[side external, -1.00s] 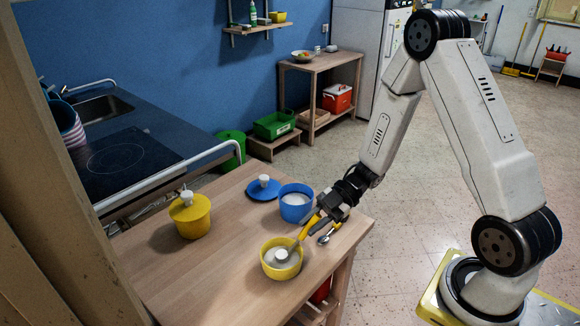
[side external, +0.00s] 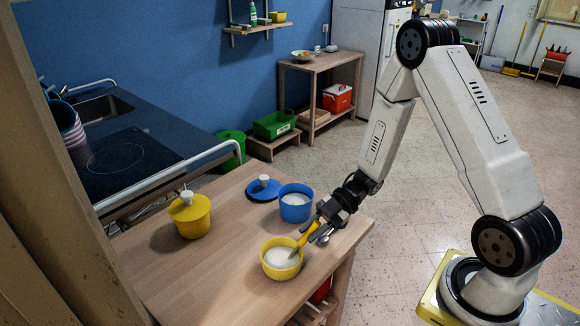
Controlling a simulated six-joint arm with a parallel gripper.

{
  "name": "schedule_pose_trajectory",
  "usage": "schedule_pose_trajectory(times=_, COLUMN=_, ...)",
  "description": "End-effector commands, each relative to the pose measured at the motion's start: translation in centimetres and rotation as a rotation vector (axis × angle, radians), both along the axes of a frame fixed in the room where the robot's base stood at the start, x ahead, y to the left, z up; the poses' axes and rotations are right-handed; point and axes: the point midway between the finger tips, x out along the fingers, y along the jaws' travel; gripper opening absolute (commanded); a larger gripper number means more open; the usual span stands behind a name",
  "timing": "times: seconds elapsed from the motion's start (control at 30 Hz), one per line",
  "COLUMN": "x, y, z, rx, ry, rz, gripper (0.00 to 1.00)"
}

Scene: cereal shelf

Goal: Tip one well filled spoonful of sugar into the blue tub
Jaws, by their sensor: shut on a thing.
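My gripper (side external: 322,220) is shut on a yellow-handled spoon (side external: 307,232). The spoon slants down to the left into an open yellow tub (side external: 281,272) at the table's front. White contents fill much of this tub, and the spoon's bowl is not distinct, seeming sunk in them. The blue tub (side external: 296,213) stands open just behind, left of my gripper, with white contents inside. It is upright and apart from the yellow tub. I cannot tell from the look alone which white stuff is sugar.
A blue lid (side external: 263,190) lies behind the blue tub. A lidded yellow tub (side external: 190,217) stands at left on the wooden table (side external: 225,255). The table's middle is clear.

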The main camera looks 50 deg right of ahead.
Motion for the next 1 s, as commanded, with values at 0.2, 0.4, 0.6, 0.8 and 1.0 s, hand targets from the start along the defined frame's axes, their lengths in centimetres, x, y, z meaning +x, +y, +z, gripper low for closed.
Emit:
schedule_pose_trajectory(times=0.2, x=0.01, y=-0.01, z=-0.48, rx=0.0, ry=0.001, rz=0.0, gripper=0.0)
schedule_pose_trajectory(times=0.4, x=0.02, y=-0.01, z=-0.75, rx=0.0, ry=0.0, rz=0.0, gripper=0.0)
schedule_pose_trajectory(times=0.6, x=0.02, y=-0.01, z=-0.81, rx=0.0, ry=0.0, rz=0.0, gripper=0.0)
schedule_pose_trajectory(times=0.8, x=0.01, y=0.0, z=-0.79, rx=0.0, ry=0.0, rz=0.0, gripper=0.0)
schedule_pose_trajectory(times=1.0, x=0.08, y=0.12, z=-0.7, rx=-0.009, ry=0.005, rz=0.002, gripper=0.0)
